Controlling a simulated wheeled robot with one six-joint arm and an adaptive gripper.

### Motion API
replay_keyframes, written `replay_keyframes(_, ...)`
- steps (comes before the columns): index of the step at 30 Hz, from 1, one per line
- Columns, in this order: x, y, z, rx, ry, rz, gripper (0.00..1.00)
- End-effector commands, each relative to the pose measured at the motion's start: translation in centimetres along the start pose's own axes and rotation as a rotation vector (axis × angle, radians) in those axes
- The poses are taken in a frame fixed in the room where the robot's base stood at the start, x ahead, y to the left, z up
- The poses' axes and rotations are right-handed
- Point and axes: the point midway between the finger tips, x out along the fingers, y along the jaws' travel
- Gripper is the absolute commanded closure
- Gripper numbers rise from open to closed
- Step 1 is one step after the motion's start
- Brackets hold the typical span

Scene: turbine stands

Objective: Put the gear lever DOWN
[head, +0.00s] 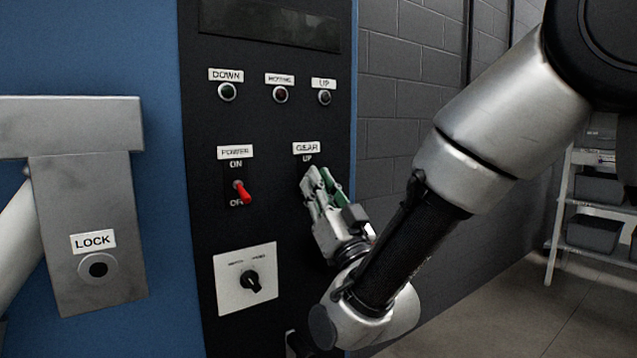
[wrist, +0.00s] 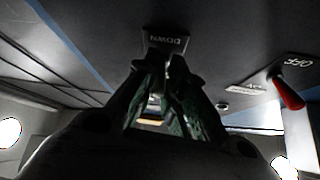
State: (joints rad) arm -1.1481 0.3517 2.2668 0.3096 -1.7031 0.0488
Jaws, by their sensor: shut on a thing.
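The gear switch sits on the black panel under the GEAR label (head: 306,148), with UP printed just below that label. My gripper (head: 312,178) is at the panel directly below UP. Its greenish fingers are closed together on the gear lever, which they hide almost wholly in the head view. In the wrist view my gripper (wrist: 166,72) has its fingertips close to the panel, beside the DOWN label (wrist: 168,40). The lever's own tilt cannot be made out.
A red power lever (head: 242,192) is left of my gripper, angled down toward OFF; it also shows in the wrist view (wrist: 288,92). A rotary knob (head: 252,281) is below it. A metal LOCK plate (head: 90,220) stands out at left. Shelves with bins (head: 598,190) stand at right.

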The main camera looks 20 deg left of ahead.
Motion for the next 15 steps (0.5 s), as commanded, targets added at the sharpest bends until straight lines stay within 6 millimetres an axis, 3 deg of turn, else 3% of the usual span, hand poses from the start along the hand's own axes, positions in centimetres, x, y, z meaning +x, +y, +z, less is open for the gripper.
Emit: replay_keyframes(15, -0.12, 0.11, 0.49, 0.007, 0.098, -0.018, 1.00)
